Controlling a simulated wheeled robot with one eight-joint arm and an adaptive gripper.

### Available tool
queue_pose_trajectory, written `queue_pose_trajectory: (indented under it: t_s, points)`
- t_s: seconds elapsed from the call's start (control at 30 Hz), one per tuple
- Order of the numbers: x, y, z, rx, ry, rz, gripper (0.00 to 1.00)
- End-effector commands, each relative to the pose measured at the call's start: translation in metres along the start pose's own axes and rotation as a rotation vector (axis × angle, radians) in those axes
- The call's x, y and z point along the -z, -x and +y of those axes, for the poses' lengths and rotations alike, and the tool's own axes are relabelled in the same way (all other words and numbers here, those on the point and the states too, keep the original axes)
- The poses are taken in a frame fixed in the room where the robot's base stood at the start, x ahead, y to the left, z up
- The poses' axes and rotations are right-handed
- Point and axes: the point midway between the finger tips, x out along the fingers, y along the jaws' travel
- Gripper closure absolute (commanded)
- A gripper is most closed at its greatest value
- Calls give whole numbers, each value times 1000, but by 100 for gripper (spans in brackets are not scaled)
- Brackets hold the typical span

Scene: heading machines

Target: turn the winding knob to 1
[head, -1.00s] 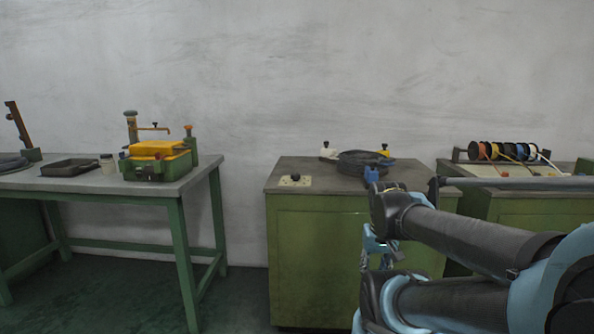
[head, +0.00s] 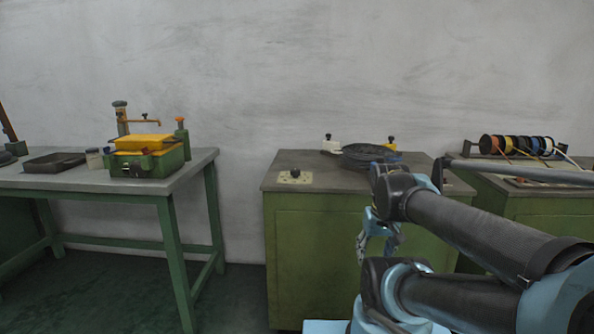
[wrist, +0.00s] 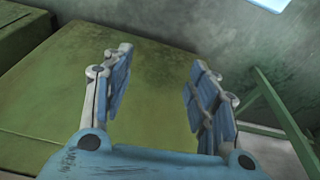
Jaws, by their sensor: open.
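A small black knob (head: 295,172) sits on a cream plate (head: 303,180) at the left front of the top of a green cabinet (head: 320,250) in the head view. Its marks are too small to read. My gripper (head: 364,247) hangs in front of the cabinet's face, below its top and to the right of the knob, partly hidden by my arm. In the wrist view my gripper (wrist: 160,65) is open, its two blue-padded fingers apart with nothing between them. The knob does not show in the wrist view.
A dark coil (head: 365,153), a white block with a black knob (head: 331,147) and a yellow piece stand at the cabinet's back. A green table (head: 190,175) with a yellow-green machine (head: 145,155) is left, beyond a floor gap. Colored spools (head: 515,146) are on the right.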

Motion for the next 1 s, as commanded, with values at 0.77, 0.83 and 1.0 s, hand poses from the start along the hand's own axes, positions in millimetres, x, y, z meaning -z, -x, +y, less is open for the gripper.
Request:
queue_pose_trajectory:
  t_s: [0.77, 0.83, 1.0]
  points:
    - [284, 167, -100, 149, 473, 120, 46]
    - [310, 176, -114, 163, 516, 133, 46]
    - [363, 193, -144, 189, 604, 161, 46]
